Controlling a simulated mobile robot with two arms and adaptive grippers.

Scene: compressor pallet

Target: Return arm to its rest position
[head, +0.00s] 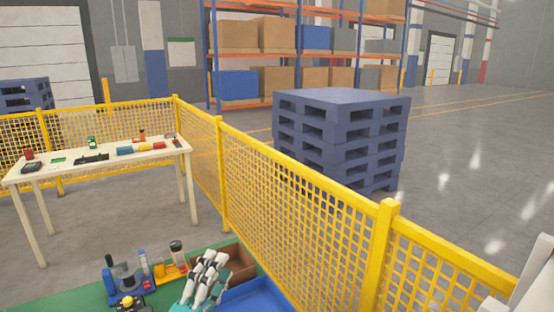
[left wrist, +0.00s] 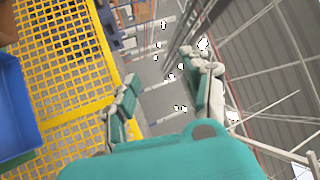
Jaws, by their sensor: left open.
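My left gripper (head: 207,278) is white, grey and teal. It shows at the bottom of the head view, in front of the brown bin and beside the blue bin. In the left wrist view its two fingers (left wrist: 163,92) are spread apart with nothing between them. Beyond them I see grey floor and the yellow fence. The rest of my left arm is mostly out of the head view. I do not see my right gripper.
A green work surface (head: 60,300) holds a blue-and-black device (head: 122,278), a yellow holder (head: 170,272), a brown bin (head: 240,262) and a blue bin (head: 262,297). A yellow mesh fence (head: 300,215) runs close behind. A white table (head: 60,170) stands farther left, and stacked pallets (head: 340,135) stand beyond the fence.

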